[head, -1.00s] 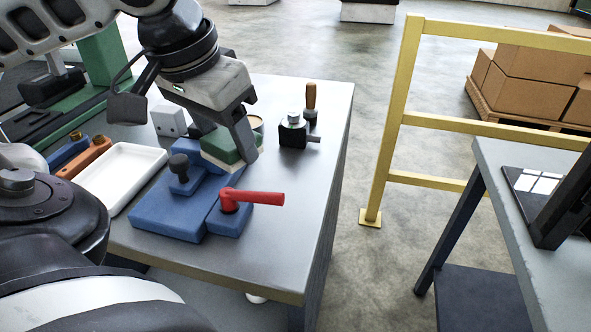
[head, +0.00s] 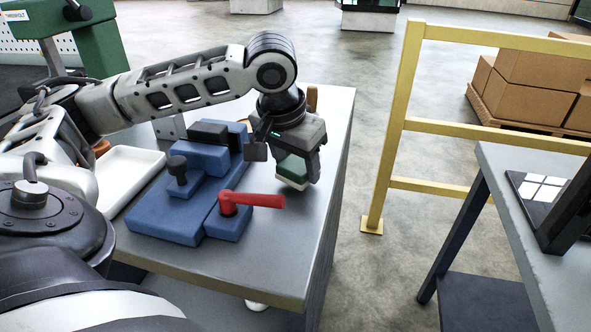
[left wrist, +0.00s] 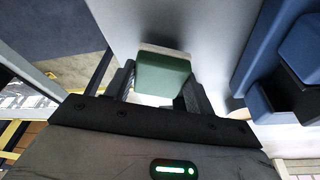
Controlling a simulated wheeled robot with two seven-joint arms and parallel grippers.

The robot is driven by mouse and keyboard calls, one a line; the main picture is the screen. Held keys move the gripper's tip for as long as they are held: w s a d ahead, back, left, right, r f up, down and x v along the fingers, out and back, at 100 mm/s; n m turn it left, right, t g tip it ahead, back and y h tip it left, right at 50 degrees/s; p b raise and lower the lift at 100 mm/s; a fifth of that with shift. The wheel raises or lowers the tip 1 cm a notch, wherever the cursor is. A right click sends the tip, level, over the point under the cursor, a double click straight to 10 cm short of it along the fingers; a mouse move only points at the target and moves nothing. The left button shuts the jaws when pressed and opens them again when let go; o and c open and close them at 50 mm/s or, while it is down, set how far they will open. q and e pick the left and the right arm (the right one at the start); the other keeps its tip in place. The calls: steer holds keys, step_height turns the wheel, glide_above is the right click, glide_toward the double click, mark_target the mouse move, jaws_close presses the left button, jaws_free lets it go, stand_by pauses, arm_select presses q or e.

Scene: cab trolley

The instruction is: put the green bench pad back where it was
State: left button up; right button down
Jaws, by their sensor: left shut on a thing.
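The green bench pad (head: 292,171) has a green body and a pale lower layer. My left gripper (head: 294,177) is shut on it, near the right edge of the grey table (head: 275,262). In the left wrist view the pad (left wrist: 163,75) sits between the two fingers (left wrist: 155,85), with the grey tabletop behind it. Whether the pad touches the tabletop I cannot tell. My right gripper is not in view.
A blue fixture (head: 175,214) with a red lever (head: 255,199) and a dark knob (head: 178,168) stands left of the pad. A white tray (head: 125,172) lies further left. A yellow railing (head: 389,130) stands beyond the table's right side.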

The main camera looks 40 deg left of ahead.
arm_select(q)
steer(key=shift+f, duration=0.55)
steer(key=shift+f, duration=0.1)
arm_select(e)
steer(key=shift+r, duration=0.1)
arm_select(q)
steer(key=o, duration=1)
steer(key=shift+o, duration=0.2)
steer(key=p+v, duration=0.3)
steer(key=v, duration=0.9)
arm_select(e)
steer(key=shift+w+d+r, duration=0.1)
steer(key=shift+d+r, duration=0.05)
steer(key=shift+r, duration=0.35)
